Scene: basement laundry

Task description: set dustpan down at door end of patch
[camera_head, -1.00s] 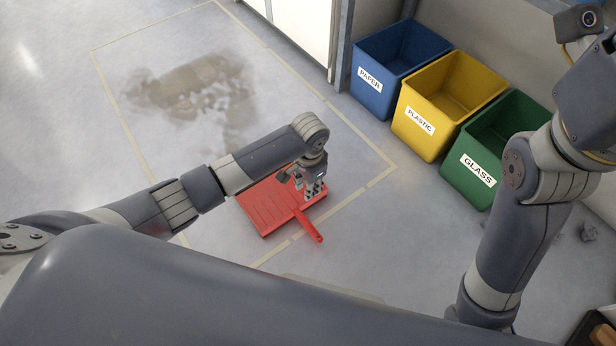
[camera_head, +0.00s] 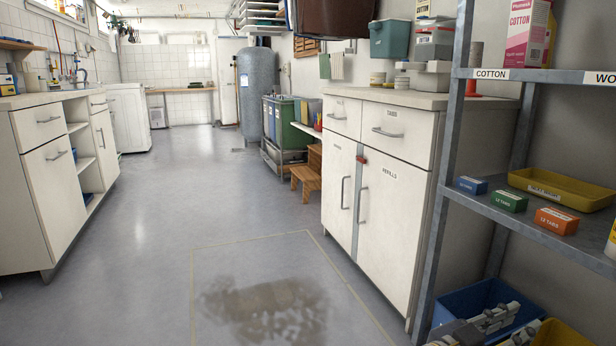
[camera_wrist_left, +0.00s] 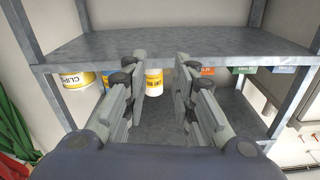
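The dustpan is not in the head view now. The dark stained patch (camera_head: 265,305) is on the grey floor inside a pale tape outline (camera_head: 250,241); its near part is cut off by the bottom edge. My left gripper (camera_head: 528,315) shows partly at the bottom right, in front of the lower shelf bins. In the left wrist view the left gripper (camera_wrist_left: 161,75) is open, its two fingers apart with nothing between them, facing a grey metal shelf (camera_wrist_left: 165,44). My right gripper is out of view.
A white cabinet (camera_head: 375,190) and a grey shelf rack (camera_head: 450,160) with small boxes and a yellow tray (camera_head: 560,189) line the right side. A wooden step stool (camera_head: 308,176) stands beyond. The middle floor is clear toward the back.

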